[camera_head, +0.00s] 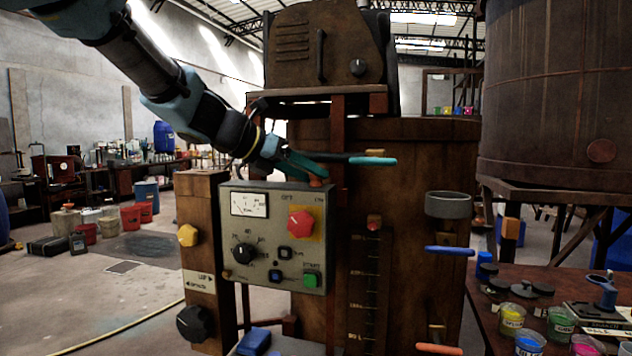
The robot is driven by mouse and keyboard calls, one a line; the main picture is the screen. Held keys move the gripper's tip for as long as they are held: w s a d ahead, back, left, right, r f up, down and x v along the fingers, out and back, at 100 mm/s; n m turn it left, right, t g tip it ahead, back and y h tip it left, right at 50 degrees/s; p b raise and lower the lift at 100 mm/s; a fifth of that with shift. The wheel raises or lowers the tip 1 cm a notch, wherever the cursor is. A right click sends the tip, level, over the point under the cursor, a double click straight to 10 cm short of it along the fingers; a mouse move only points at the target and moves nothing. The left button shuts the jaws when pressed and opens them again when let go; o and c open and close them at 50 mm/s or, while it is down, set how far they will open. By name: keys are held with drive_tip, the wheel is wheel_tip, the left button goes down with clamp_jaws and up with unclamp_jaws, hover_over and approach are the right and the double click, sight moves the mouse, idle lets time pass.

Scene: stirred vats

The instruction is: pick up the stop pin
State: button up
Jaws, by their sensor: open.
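My gripper (316,170) is open, with its teal fingers reaching down to the right above the top right corner of the grey control box (262,275). A small orange-red piece (318,181) stands at that corner, just below the fingertips. It may be the stop pin, but it is too small and too covered to be sure. I cannot tell whether the fingers touch it or are around it.
The control box carries a red knob (300,222), a black knob (243,253) and a green button (312,279). A blue handle (450,251) and an orange handle (438,349) stick out at right. A table with paint jars (511,319) stands at the lower right.

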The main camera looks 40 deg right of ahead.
clamp_jaws()
idle(0.3)
idle(0.3)
